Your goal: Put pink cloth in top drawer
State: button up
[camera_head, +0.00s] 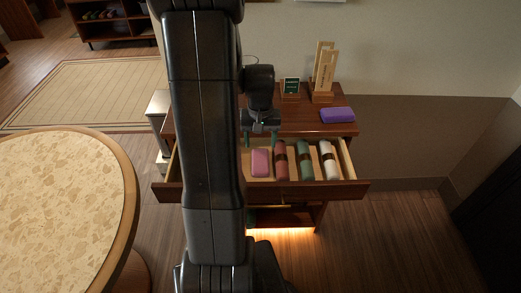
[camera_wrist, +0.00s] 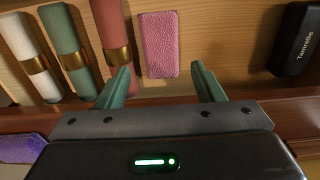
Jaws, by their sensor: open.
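The pink cloth (camera_head: 260,162) lies flat in the pulled-out top drawer (camera_head: 325,189), left of the rolled cloths. It also shows in the wrist view (camera_wrist: 159,44), upright in the picture between my fingertips and just beyond them. My gripper (camera_head: 260,138) is over the back part of the drawer, behind the pink cloth. In the wrist view its two green fingers (camera_wrist: 160,82) are spread wide with nothing between them. The left part of the drawer is hidden behind my arm in the head view.
Red (camera_head: 281,160), green (camera_head: 304,160) and white (camera_head: 328,160) banded rolls lie in the drawer. A black box (camera_wrist: 295,40) lies there too. A purple cloth (camera_head: 337,115), a small sign (camera_head: 291,87) and a wooden stand (camera_head: 324,75) are on the cabinet top. A round table (camera_head: 60,205) stands left.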

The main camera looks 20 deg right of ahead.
jog(key=shift+r, duration=1.3)
